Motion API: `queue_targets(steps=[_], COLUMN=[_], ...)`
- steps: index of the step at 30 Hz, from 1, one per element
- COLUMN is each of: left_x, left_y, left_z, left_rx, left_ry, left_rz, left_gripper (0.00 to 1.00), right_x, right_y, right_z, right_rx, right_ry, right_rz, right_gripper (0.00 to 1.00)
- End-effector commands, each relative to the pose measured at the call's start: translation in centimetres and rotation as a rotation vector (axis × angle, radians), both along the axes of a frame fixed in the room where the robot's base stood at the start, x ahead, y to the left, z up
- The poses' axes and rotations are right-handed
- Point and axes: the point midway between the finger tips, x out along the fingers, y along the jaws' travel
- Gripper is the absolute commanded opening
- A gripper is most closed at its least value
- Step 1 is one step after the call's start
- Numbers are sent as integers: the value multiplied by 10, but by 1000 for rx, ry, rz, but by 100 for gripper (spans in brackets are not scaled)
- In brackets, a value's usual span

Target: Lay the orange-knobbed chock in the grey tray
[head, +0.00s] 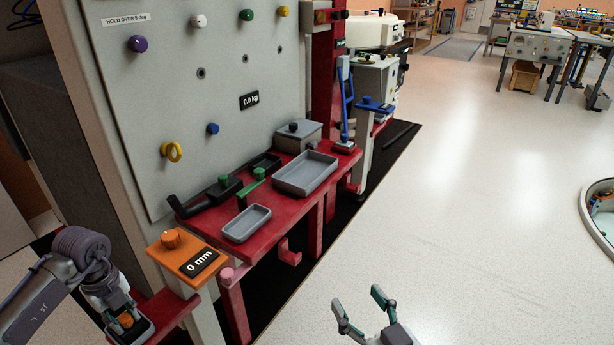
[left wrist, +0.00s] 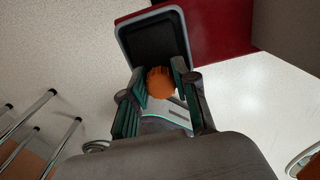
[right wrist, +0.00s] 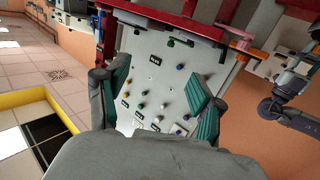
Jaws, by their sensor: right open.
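The chock's orange knob (head: 126,320) is at the lower left of the head view, between the fingers of my left gripper (head: 122,312). In the left wrist view the orange knob (left wrist: 160,82) sits between both fingertips, which look closed on its sides. The chock's body is mostly hidden. A grey-rimmed tray with a dark inside (left wrist: 153,42) lies just beyond the knob; I cannot tell whether the chock touches it. Two plain grey trays, one small (head: 247,223) and one larger (head: 306,173), stand on the red shelf. My right gripper (head: 358,296) is open and empty above the floor.
The red shelf (head: 205,222) also holds a green-knobbed piece (head: 258,175), black parts and a grey box (head: 298,135). An orange plate marked 0 mm (head: 188,258) stands out near my left gripper. A tall grey panel with knobs rises behind.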

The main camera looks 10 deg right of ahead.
Motion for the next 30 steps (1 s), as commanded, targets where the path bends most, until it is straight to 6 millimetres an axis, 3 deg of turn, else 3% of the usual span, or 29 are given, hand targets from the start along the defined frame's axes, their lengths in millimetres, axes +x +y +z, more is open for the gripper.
queue_targets(steps=[3, 14, 30], left_x=[0, 0, 0], left_y=[0, 0, 0], left_z=[0, 2, 11], left_rx=[1, 0, 0], left_ry=[1, -1, -1], left_rz=[0, 0, 0], left_gripper=[0, 0, 0], right_x=[0, 0, -12], right_y=[0, 0, -9], right_z=[0, -2, -35], right_rx=[0, -2, -52], right_ry=[0, 11, 211], right_rz=[0, 0, -14], right_gripper=[67, 67, 67])
